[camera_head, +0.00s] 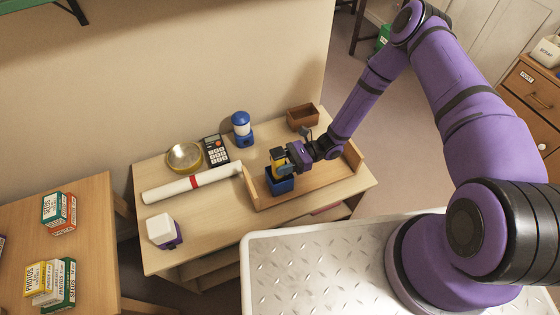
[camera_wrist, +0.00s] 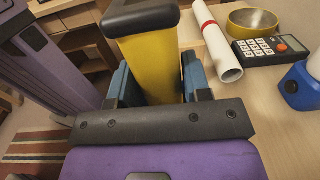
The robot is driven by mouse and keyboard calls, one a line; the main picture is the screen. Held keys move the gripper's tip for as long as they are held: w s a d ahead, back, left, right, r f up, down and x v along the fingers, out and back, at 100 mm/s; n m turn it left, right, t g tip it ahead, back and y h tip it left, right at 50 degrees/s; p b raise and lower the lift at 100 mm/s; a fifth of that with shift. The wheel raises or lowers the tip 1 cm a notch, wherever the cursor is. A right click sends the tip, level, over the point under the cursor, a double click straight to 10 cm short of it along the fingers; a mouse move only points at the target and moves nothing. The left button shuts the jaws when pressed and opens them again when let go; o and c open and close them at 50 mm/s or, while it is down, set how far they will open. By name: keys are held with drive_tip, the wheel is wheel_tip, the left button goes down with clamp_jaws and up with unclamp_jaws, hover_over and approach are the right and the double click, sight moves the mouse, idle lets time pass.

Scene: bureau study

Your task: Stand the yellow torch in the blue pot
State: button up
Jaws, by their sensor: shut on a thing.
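The yellow torch (camera_head: 277,157) has a dark end on top and looks about upright in the head view. It also fills the middle of the wrist view (camera_wrist: 150,62), dark end toward the top. My gripper (camera_head: 285,161) is shut on it, with a finger on each side (camera_wrist: 158,88). The blue pot (camera_head: 281,186) stands directly under the torch, at the left front part of a wooden tray. The torch's lower end is hidden at the pot, so I cannot tell whether it touches the bottom.
The wooden tray (camera_head: 315,187) has raised ends. A white roll with a red band (camera_head: 171,188), calculator (camera_head: 215,150), brass bowl (camera_head: 184,157), blue-and-white jar (camera_head: 241,129), brown box (camera_head: 302,117) and white-and-purple block (camera_head: 162,230) share the desk.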

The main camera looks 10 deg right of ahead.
drive_tip(key=o, duration=1.1)
drive_tip(key=v, duration=1.1)
drive_tip(key=shift+a, duration=0.1)
